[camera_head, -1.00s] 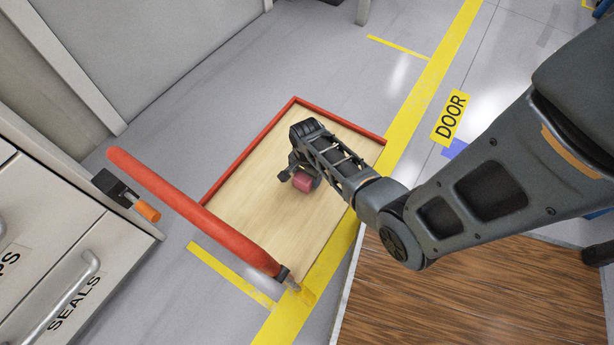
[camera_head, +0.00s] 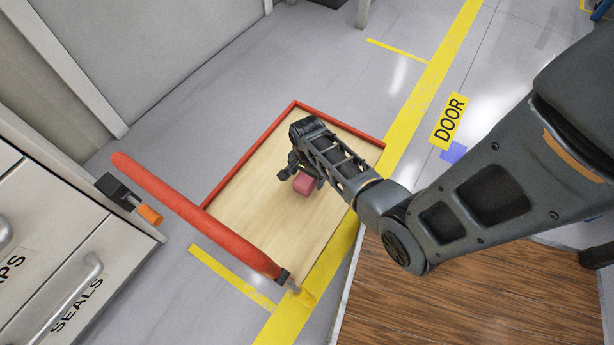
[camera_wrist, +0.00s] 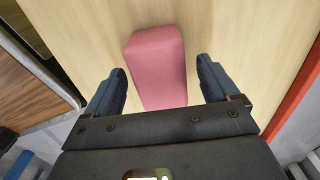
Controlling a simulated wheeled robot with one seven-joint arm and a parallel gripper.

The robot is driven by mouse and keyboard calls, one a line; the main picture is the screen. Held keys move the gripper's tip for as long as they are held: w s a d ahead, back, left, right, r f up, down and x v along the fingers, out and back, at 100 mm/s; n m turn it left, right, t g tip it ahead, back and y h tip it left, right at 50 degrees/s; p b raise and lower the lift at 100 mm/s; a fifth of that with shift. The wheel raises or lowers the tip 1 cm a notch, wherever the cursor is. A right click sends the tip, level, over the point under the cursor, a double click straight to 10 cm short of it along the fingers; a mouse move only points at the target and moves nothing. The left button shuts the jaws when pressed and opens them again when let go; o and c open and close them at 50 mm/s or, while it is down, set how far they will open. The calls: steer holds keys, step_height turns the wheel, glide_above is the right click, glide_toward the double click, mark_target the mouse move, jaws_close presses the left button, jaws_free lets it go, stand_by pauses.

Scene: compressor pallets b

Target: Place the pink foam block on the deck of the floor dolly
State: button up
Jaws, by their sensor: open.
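The pink foam block (camera_head: 304,184) rests on the wooden deck of the floor dolly (camera_head: 262,222), near the middle of the deck. In the wrist view the block (camera_wrist: 157,66) lies on the pale wood. My gripper (camera_head: 296,172) is low over the deck at the block. In the wrist view my gripper (camera_wrist: 165,88) is open, with one finger on each side of the block's near end. Gaps show between the fingers and the block. The arm hides part of the deck in the head view.
The dolly has a red rim and a thick red handle bar (camera_head: 195,217) on its left side. Drawer cabinets (camera_head: 60,240) stand at the left. A brown wood-grain surface (camera_head: 455,295) lies at the lower right. Yellow tape (camera_head: 419,108) runs along the floor.

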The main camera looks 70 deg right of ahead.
step_height(320, 180, up, 10)
steer(key=p, duration=0.3)
steer(key=shift+f+p, duration=0.15)
steer(key=shift+p, duration=0.2)
steer(key=s+a+r+n+t+h, duration=0.1)
steer(key=s+a+r+n+t, duration=0.2)
steer(key=a+n, duration=0.35)
steer(key=s+a+r+n+t+h, duration=0.2)
steer(key=s+a+r+n+t, duration=0.1)
steer(key=a, duration=0.6)
steer(key=s+a+r+n+t+y, duration=0.1)
steer(key=s+a+r+n+t, duration=0.1)
steer(key=r, duration=0.8)
steer(key=s+a+r+n+t+y, duration=0.1)
steer(key=s+a+r+n+t, duration=0.2)
steer(key=r, duration=0.6)
steer(key=s+a+r+n+t+y, duration=0.1)
steer(key=s+a+r+n+t, duration=0.2)
steer(key=r+n, duration=0.3)
step_height(320, 180, up, 5)
steer(key=shift+s+f+t, duration=0.15)
steer(key=shift+s+t, duration=0.25)
steer(key=shift+t, duration=0.1)
steer(key=shift+n, duration=0.25)
